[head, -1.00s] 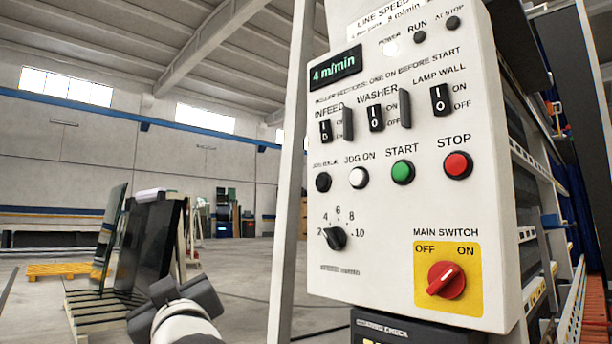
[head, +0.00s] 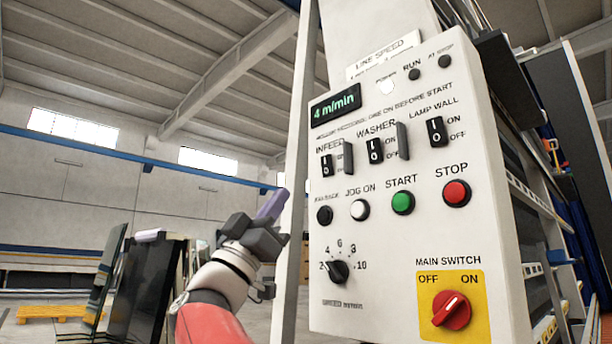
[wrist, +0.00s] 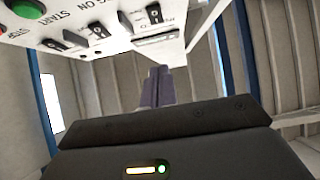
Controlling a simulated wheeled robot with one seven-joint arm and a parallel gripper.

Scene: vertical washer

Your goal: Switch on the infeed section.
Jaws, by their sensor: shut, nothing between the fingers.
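The INFEED switch (head: 327,165) is a black rocker marked I and 0 at the upper left of the white control panel (head: 400,230). A dark upright guard (head: 348,157) stands at its right side. I cannot tell which way the rocker is set. My gripper (head: 272,206) is shut and empty, its fingers pointing up and to the right. It appears left of the panel's edge, below the INFEED switch's height and apart from it. The wrist view shows the shut fingers (wrist: 155,88) below the panel's underside, with the rockers at upper left.
The WASHER rocker (head: 375,150) and LAMP WALL rocker (head: 436,131) lie to the right. Below are several push buttons, including green START (head: 403,201) and red STOP (head: 456,193). The red main switch (head: 451,309) points toward ON. A pale post (head: 297,120) stands behind the panel's left edge.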

